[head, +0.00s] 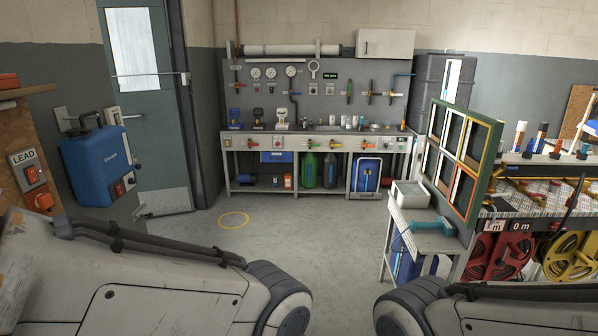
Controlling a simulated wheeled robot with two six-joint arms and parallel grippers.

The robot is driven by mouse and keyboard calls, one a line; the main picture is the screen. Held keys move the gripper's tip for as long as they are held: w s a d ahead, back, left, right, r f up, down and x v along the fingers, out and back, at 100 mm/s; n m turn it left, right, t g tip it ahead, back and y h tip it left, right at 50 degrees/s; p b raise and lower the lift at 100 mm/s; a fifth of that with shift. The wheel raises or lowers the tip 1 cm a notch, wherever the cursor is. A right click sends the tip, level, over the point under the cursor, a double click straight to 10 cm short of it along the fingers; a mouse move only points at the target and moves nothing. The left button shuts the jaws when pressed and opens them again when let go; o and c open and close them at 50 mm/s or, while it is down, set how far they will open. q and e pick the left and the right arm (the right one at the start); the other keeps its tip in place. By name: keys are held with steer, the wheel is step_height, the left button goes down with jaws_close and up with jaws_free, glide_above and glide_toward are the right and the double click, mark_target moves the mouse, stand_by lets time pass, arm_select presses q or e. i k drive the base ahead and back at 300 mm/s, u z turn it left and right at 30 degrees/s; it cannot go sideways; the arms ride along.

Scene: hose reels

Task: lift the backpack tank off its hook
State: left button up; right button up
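The blue backpack tank (92,165) hangs against the left wall, upright, with a black handle on top and a small grey panel with a red part at its lower right. A pale bracket (68,120) shows at the wall by its handle; how the hook meets the handle is too small to tell. My two arms come in low at the left and right of the head view. Both grippers are outside the picture, so I cannot see them near the tank.
A grey door (150,105) stands right of the tank. A workbench (315,142) with gauges lines the back wall. A yellow ring (234,219) marks open floor. At right are a small table (430,240), a green-framed panel (486,165) and hose reels (512,254).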

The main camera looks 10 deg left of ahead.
mark_target(95, 163)
steer(key=u, duration=0.05)
steer(key=i, duration=1.65)
steer(key=u, duration=1.1)
steer(key=i, duration=1.05)
steer(key=u, duration=1.1)
steer(key=i, duration=0.3)
steer(key=u, duration=0.2)
